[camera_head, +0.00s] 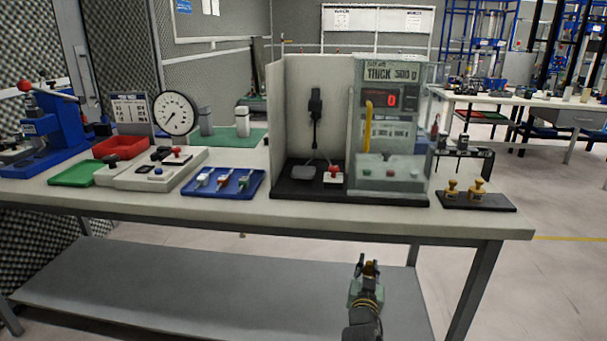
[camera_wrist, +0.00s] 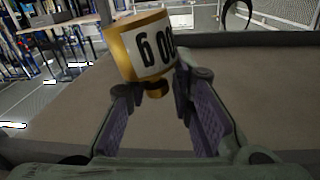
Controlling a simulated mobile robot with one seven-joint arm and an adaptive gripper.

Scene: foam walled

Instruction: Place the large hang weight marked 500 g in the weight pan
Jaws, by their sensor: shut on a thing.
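My gripper (camera_wrist: 160,88) is shut on the narrow knob of a brass weight (camera_wrist: 125,52) with a white label. In the wrist view the label appears upside down; a "g" and zeros show, and the rest is turned out of sight. In the head view my gripper (camera_head: 369,266) is low in front of the table, against the lower shelf, and the weight hardly shows. A dark hanging fitting (camera_head: 315,106) is inside the pale walled booth, above a small dark square plate (camera_head: 303,172). I cannot tell which part is the weight pan.
Two brass weights stand on a black tray (camera_head: 505,207) at the table's right end. The booth has a display reading 0 (camera_head: 391,100). A blue tray (camera_head: 235,191), a round dial (camera_head: 174,113) and a blue press (camera_head: 60,125) are to the left. The table's front edge (camera_head: 330,221) lies above my gripper.

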